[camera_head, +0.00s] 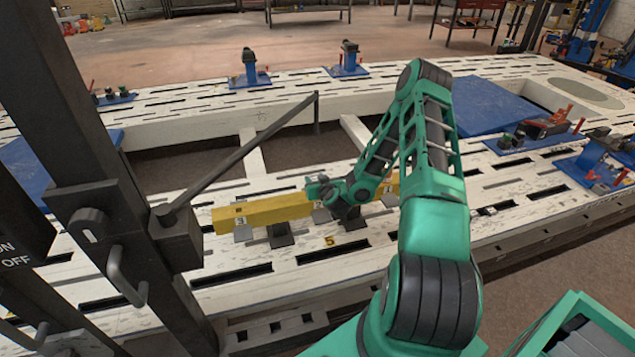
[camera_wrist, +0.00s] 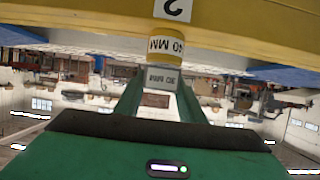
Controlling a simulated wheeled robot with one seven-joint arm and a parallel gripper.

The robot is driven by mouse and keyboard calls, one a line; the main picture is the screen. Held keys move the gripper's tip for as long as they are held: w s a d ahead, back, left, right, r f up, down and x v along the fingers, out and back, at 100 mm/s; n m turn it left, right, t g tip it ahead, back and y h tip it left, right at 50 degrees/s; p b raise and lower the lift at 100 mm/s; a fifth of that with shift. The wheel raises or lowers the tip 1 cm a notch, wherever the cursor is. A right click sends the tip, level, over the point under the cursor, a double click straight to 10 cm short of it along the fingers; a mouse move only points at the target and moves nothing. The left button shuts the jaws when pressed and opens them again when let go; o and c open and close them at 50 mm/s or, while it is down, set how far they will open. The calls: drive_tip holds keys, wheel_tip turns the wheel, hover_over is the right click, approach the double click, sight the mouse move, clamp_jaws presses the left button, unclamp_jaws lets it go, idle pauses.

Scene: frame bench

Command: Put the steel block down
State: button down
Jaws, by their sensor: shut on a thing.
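My gripper (camera_head: 345,208) is low at the front side of a long yellow beam, near its middle in the head view. In the wrist view my green fingers (camera_wrist: 158,95) are shut on a small grey steel block (camera_wrist: 160,77) marked "30 MM". The block's underside and any contact with a surface are hidden. A yellow piece (camera_wrist: 165,46) with a "40 MM" label shows between the block and the yellow beam (camera_wrist: 70,18). I cannot tell whether the block touches it. In the head view my gripper and arm hide the held block.
The beam (camera_head: 262,210) lies along the slotted white bench frame (camera_head: 225,262), with grey tags and dark supports (camera_head: 281,239) below it. A dark post with a slanting bar (camera_head: 245,150) stands left. Blue clamps (camera_head: 249,75) stand at the back. Bare frame lies in front.

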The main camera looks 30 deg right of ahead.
drive_tip(key=shift+f, duration=0.15)
drive_tip(key=c, duration=1.2)
unclamp_jaws()
drive_tip(key=shift+o, duration=0.2)
drive_tip(key=shift+a, duration=0.1)
